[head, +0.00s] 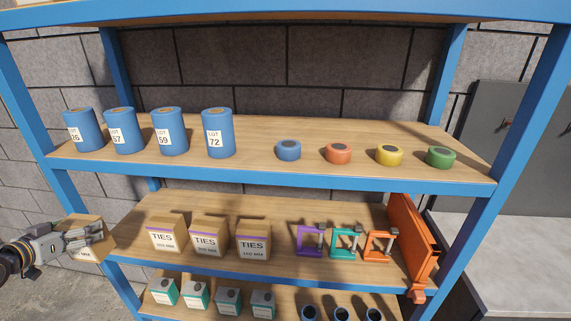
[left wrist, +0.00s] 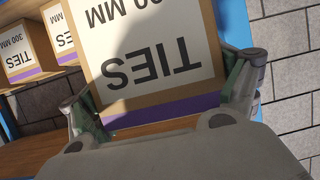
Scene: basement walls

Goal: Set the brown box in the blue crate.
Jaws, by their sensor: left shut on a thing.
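My left gripper (head: 86,236) is shut on a brown cardboard box (head: 98,252), left of the shelf unit and clear of its middle shelf. In the left wrist view the held box (left wrist: 150,60) fills the space between the two fingers. Its white label reads TIES 300 MM, upside down in this view, and a purple band runs along one edge. No blue crate shows in either view. My right gripper is not in view.
A blue-framed rack (head: 265,178) has wooden shelves. Its top shelf holds several blue cylinders (head: 218,133) and coloured tape rolls (head: 338,153). The middle shelf holds TIES boxes (head: 208,237), clamps (head: 345,244) and an orange panel (head: 410,235). A grey counter (head: 500,262) stands right.

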